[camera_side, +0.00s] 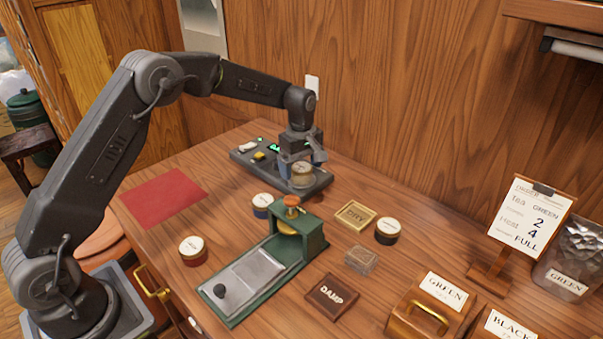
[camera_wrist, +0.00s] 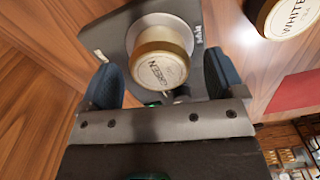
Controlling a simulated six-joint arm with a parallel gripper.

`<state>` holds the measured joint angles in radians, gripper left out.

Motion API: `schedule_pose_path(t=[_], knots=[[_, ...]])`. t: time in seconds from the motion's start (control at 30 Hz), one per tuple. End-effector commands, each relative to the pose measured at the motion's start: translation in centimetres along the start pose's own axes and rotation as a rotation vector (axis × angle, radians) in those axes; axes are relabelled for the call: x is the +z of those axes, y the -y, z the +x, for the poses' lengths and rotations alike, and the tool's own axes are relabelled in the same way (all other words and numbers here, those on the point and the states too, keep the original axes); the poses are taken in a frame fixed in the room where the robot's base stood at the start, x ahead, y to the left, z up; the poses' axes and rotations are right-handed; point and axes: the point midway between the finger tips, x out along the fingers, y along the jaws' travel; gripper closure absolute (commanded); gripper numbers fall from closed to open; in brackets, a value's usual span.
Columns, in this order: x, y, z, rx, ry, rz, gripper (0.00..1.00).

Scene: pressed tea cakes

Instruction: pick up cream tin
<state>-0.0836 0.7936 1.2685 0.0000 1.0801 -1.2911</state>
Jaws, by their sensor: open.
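The cream tin (camera_side: 302,175) stands on the round pan of a dark scale (camera_side: 246,158) at the back of the bench. In the wrist view the tin (camera_wrist: 160,62) has a pale, gold-toned side and a round lid label that seems to read GREEN. My gripper (camera_side: 300,160) is over the scale at the tin. Its two blue fingers are apart, one on each side of the tin in the wrist view (camera_wrist: 164,78). I cannot tell whether either finger touches it.
A blue tin (camera_side: 263,204) stands in front of the scale; a WHITE-labelled tin (camera_wrist: 288,15) shows in the wrist view. A green press (camera_side: 300,240), red tin (camera_side: 193,252), black tin (camera_side: 388,231), DRY tray (camera_side: 355,215) and DAMP block (camera_side: 331,297) stand nearer. A red mat (camera_side: 163,197) lies left.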

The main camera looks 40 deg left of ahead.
Motion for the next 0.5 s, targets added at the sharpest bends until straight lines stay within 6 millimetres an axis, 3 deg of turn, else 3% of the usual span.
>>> schedule_pose_path(t=[0.13,0.4,0.5], knots=[[0.0,0.0,1.6,-0.001,0.001,0.000,0.12],[0.0,0.0,1.8,0.001,0.000,0.000,0.12],[0.0,0.0,1.8,0.001,0.000,0.000,0.21]])
